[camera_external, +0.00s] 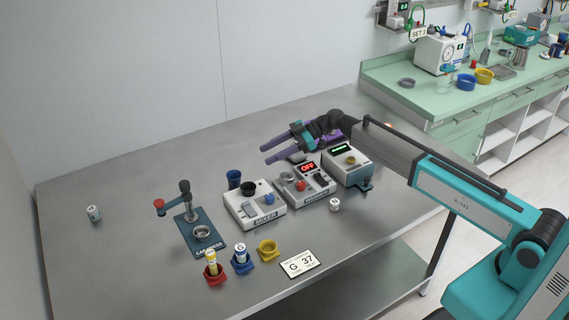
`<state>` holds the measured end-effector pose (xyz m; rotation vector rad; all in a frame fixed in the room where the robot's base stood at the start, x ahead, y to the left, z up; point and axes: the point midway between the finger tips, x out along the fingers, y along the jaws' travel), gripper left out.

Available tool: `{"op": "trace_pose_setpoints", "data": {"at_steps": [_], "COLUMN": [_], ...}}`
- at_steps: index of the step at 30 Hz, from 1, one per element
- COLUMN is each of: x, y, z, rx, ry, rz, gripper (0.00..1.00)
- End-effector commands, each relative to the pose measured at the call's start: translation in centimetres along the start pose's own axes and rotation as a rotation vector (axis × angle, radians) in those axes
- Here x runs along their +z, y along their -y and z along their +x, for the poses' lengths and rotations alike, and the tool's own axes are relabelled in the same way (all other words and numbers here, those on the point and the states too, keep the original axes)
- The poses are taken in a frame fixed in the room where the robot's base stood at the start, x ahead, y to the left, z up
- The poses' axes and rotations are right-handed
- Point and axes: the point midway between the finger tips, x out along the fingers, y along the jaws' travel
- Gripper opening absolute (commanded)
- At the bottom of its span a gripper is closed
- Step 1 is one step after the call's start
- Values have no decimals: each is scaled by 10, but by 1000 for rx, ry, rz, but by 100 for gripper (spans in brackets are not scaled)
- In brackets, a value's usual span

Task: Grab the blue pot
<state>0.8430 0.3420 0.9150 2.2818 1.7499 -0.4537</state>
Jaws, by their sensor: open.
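A dark blue cup-shaped pot (234,179) stands upright on the steel table behind the mixer. A small blue holder (243,267) at the table's front has a white-and-blue vial in it. A wider blue pot (466,84) stands on the green counter at the back right. My gripper (266,154), with purple fingers, is open and empty in the air above the table's devices. Its fingers point left, and its tips appear up and to the right of the dark blue pot, apart from it.
The mixer (255,211), a device reading OFF (306,187) and another boxy device (346,172) stand in a row. A capping press (201,238) is to the left. Red (211,280) and yellow (268,254) holders are in front. The table's left and back are mostly clear.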

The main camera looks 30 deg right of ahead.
Motion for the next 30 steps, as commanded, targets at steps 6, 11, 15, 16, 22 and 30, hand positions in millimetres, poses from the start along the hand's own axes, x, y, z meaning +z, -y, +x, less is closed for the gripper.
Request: {"op": "trace_pose_setpoints", "data": {"at_steps": [6,11,15,16,22,30], "x": [-3,-3,-3,-3,-4,-4], "y": [10,10,10,10,10,11], "z": [13,13,13,14,29,67], "rx": [-21,-21,-21,-21,-23,-23], "ry": [5,5,5,5,5,6], "rz": [-15,-15,-15,-15,-15,-15], "gripper": [50,50,50,50,50,50]}}
